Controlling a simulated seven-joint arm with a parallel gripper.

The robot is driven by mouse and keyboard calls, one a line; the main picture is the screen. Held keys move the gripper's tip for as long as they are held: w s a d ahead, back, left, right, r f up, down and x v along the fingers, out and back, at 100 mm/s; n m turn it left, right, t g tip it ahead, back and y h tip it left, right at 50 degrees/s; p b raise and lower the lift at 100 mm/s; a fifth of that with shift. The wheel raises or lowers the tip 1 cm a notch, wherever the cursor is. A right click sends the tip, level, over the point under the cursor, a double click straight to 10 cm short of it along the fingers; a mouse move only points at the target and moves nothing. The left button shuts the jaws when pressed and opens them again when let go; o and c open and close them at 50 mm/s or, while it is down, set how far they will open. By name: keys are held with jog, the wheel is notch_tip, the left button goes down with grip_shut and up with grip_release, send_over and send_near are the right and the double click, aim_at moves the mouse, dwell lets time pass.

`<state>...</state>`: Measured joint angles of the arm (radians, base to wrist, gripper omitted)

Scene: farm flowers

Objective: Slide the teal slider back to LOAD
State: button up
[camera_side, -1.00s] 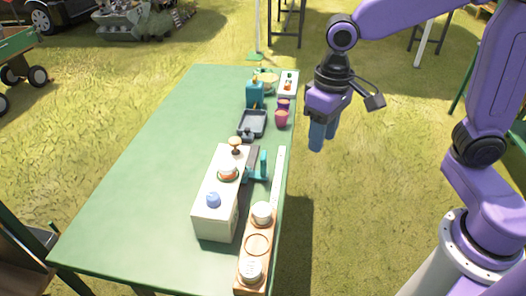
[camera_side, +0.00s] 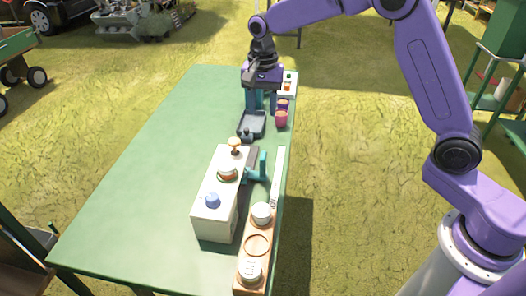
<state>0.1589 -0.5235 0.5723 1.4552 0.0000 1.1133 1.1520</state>
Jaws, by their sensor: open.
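The teal slider (camera_side: 263,164) stands upright at the right side of the cream box (camera_side: 213,222), near the box's far end. A white strip (camera_side: 278,178) runs along the table edge beside it. The strip has small dark lettering near its front end, too small to read surely. My gripper (camera_side: 261,103) is open, pointing down over the far end of the table, well behind the slider and apart from it. Its fingers overlap the place of a teal container there, so that container is mostly hidden.
A wooden rack (camera_side: 242,277) with pale round pieces stands at the front right. Knobs top the box. The green table's left side (camera_side: 140,190) is clear.

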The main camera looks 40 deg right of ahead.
aim_at(263, 155)
notch_tip(263, 155, down, 16)
jog(key=shift+r, duration=0.1)
dwell(0.4)
grip_shut()
